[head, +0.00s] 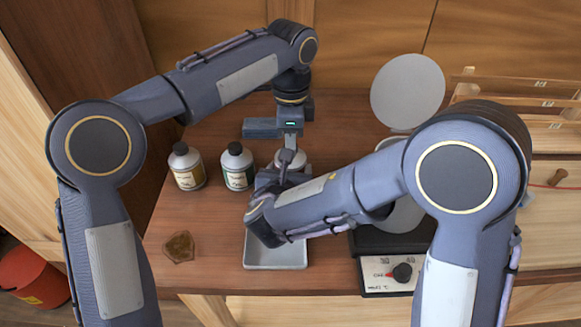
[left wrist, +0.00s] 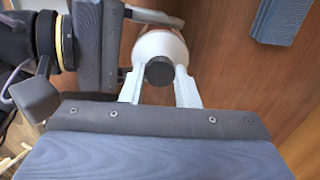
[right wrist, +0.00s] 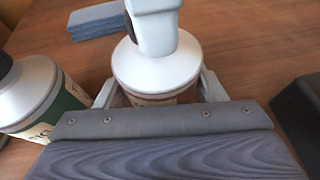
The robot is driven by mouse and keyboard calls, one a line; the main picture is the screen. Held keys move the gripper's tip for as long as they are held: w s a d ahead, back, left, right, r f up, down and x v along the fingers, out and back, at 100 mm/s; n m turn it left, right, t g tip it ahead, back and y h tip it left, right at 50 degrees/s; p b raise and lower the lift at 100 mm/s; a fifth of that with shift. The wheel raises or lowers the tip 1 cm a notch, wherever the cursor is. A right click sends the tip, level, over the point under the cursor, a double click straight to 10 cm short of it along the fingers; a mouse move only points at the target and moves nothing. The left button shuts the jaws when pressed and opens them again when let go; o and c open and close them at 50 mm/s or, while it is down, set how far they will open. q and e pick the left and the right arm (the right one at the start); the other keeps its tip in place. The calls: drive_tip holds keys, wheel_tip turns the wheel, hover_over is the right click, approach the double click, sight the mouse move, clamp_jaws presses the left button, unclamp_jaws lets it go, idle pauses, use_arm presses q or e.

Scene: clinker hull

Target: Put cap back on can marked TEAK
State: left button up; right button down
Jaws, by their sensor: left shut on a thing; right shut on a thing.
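A can (right wrist: 158,68) with a pale shoulder and a brownish label strip stands on the bench; its marking is not readable. My right gripper (right wrist: 158,92) is shut around its body. A round black cap (left wrist: 159,71) sits between the fingers of my left gripper (left wrist: 160,85), shut on it right over the can's top. I cannot tell whether the cap is seated or just above. In the head view the can (head: 291,159) is partly hidden by my arms. Two more capped cans stand to its left, one with a yellowish label (head: 187,167), one with a green label (head: 237,166).
A pale tray (head: 276,263) lies in front of the can. A black heater with a dial (head: 401,272) and raised round lid (head: 408,90) stands right. A brown rag (head: 178,247) lies front left. A blue-grey block (right wrist: 97,20) lies behind. Wooden planking (head: 520,85) is far right.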

use_arm(q)
drive_tip(key=o, duration=1.1)
drive_tip(key=shift+r, duration=0.1)
drive_tip(key=shift+r, duration=2.15)
drive_tip(key=shift+c, duration=0.3)
drive_tip(key=n, duration=0.2)
drive_tip(key=r+n, duration=0.1)
drive_tip(key=n, duration=0.3)
drive_tip(key=shift+r, duration=0.3)
drive_tip(key=n, duration=0.2)
drive_tip(key=r+n, duration=0.1)
drive_tip(key=n, duration=0.4)
drive_tip(key=shift+r+n, duration=0.4)
